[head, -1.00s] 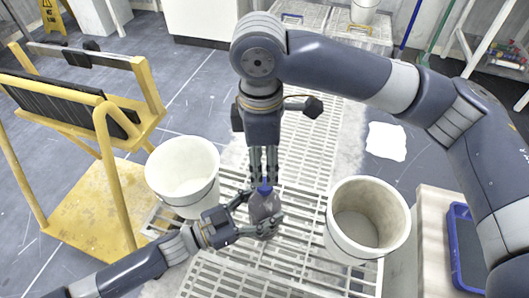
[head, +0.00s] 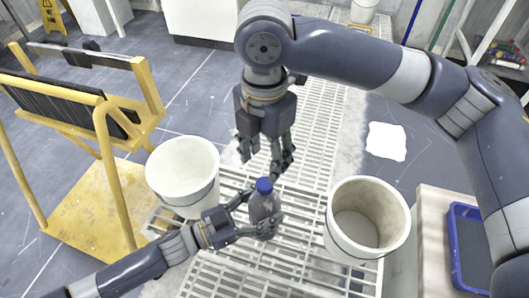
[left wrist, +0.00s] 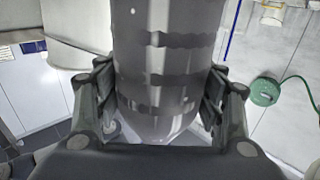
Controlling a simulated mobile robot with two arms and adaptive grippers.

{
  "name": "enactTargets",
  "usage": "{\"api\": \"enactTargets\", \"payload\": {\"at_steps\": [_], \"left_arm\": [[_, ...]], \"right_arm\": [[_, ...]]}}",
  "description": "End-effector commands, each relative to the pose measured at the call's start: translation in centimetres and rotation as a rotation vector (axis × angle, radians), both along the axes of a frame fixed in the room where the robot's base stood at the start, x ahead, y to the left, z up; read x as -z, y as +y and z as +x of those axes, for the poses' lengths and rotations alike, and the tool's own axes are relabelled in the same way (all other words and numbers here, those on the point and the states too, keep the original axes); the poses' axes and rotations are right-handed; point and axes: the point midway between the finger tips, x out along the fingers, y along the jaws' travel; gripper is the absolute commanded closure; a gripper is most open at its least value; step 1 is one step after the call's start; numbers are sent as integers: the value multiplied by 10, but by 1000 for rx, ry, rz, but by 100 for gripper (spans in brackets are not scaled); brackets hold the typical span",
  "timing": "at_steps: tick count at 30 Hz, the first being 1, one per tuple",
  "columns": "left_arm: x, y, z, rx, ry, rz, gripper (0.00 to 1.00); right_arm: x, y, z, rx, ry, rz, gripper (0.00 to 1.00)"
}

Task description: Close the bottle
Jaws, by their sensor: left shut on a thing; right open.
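A grey bottle (head: 264,206) with a blue cap (head: 264,185) on its top stands upright above the grating, between the two buckets. My left gripper (head: 254,222) is shut around the bottle's body. In the left wrist view the grey bottle (left wrist: 165,75) fills the middle, with a finger pressed on each side. My right gripper (head: 266,158) is open and empty, its fingers spread just above the blue cap and apart from it. Whether the cap is fully tight cannot be told.
A white bucket (head: 184,205) stands left of the bottle and another bucket (head: 338,228) stands right. A yellow cart (head: 75,195) is at the left. A blue tray (head: 458,235) lies on a bench at the right. The slatted grating (head: 310,120) runs back, mostly clear.

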Motion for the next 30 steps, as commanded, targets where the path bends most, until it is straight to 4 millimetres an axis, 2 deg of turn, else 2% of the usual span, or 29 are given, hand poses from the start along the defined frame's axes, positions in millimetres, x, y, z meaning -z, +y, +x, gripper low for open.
{"api": "enactTargets", "payload": {"at_steps": [5,12,18,23,30], "left_arm": [[0,0,0,0,0,0,100],[0,0,0,0,0,0,100],[0,0,0,0,0,0,100],[0,0,0,0,0,0,100],[0,0,0,0,0,0,100]], "right_arm": [[12,0,0,2,2,-2,52],[49,-1,0,3,3,-2,52],[72,0,0,3,1,0,52],[80,0,0,2,1,-1,52],[80,0,0,2,0,0,52]]}}
